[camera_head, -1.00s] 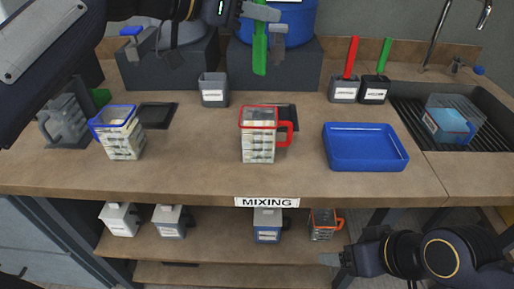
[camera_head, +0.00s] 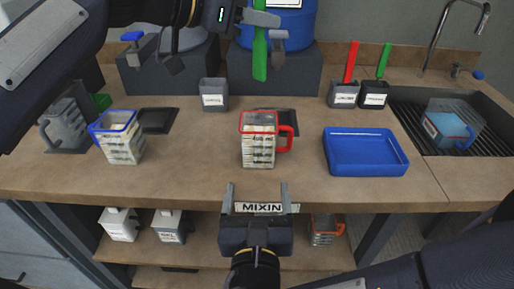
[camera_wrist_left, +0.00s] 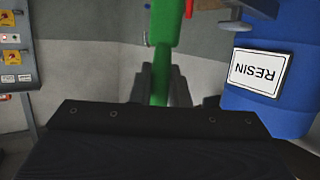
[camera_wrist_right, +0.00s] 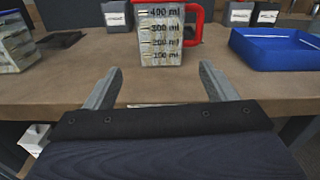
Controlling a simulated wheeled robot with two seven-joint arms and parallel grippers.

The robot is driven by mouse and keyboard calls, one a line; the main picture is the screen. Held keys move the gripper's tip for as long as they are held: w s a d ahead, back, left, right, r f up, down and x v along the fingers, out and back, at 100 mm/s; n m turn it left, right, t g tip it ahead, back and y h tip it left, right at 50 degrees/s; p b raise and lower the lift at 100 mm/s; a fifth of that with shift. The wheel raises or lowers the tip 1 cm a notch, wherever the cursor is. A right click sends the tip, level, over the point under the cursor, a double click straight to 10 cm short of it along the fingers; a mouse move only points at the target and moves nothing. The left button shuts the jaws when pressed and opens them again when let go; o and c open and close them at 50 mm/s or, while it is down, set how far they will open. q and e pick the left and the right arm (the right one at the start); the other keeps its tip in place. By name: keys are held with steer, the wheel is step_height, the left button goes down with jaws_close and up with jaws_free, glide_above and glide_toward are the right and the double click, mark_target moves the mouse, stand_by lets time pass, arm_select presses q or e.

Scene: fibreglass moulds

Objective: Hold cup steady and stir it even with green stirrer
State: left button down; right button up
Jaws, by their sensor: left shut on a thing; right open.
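The red-rimmed measuring cup (camera_head: 258,150) with a red handle stands upright on the bench at centre, holding pale contents. It also shows in the right wrist view (camera_wrist_right: 160,35). My left gripper (camera_head: 261,28) is shut on the green stirrer (camera_head: 260,58), which hangs upright above the back of the bench, behind and above the cup. The stirrer shows between the fingers in the left wrist view (camera_wrist_left: 165,30). My right gripper (camera_head: 258,195) is open and empty at the bench's front edge, in front of the cup and apart from it, its fingers pointing toward it.
A blue-rimmed cup (camera_head: 122,145) stands left, and a blue tray (camera_head: 365,168) right. Holders with a red stirrer (camera_head: 351,62) and another green stirrer (camera_head: 384,60) stand behind the tray. A grey holder (camera_head: 213,97) and blue resin drum (camera_head: 290,28) are at the back.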

mark_target(258, 154)
steer(key=shift+m, duration=0.4)
steer(key=w, duration=1.2)
steer(key=shift+w+r, duration=0.2)
steer(key=shift+r, duration=0.15)
steer(key=c, duration=1.1)
steer(key=shift+o, duration=0.2)
